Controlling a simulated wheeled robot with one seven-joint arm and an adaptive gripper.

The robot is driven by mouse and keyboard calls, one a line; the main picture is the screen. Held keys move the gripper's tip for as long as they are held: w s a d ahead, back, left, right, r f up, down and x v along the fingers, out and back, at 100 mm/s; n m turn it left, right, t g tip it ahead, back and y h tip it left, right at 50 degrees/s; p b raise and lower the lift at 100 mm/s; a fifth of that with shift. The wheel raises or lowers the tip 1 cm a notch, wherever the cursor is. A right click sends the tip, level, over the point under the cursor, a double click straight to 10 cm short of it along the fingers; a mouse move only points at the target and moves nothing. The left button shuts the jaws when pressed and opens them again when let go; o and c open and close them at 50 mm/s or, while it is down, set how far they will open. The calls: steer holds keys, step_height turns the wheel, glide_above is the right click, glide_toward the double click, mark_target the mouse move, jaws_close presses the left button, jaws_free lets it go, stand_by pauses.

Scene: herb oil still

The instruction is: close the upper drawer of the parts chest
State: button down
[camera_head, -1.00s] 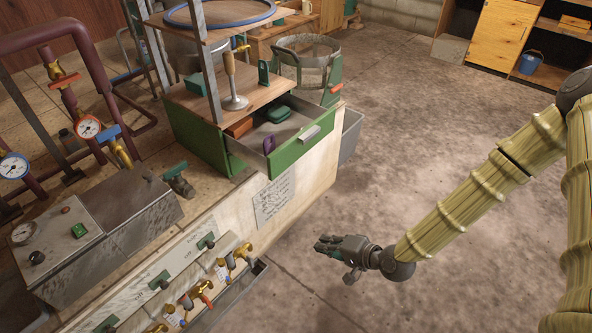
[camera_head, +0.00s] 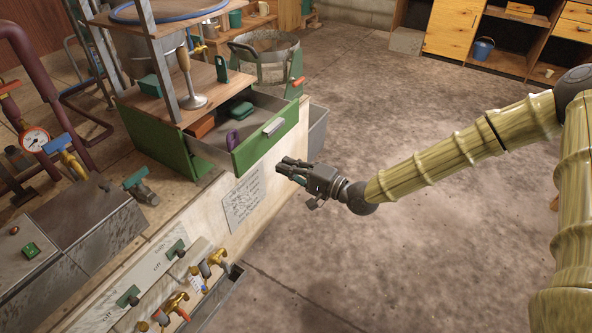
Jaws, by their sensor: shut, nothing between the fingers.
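The parts chest (camera_head: 150,133) is a green box with a wooden top on the bench. Its upper drawer (camera_head: 262,144) has a green front with a pale handle (camera_head: 275,127) and stands pulled out towards the right. Inside it lie a green item (camera_head: 240,110), a purple item (camera_head: 232,138) and a reddish-brown block (camera_head: 201,126). My gripper (camera_head: 280,168) is shut and empty. It points left, just right of and below the drawer front in the picture, and appears apart from it. I cannot tell the exact gap.
A metal-framed basket (camera_head: 265,62) stands behind the chest, and a grey bin (camera_head: 318,130) stands beside the bench. Valves (camera_head: 175,305) line the bench's front side. Paper (camera_head: 243,198) hangs below the drawer. The floor (camera_head: 400,240) on the right is clear.

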mark_target(254, 152)
steer(key=x, duration=0.9)
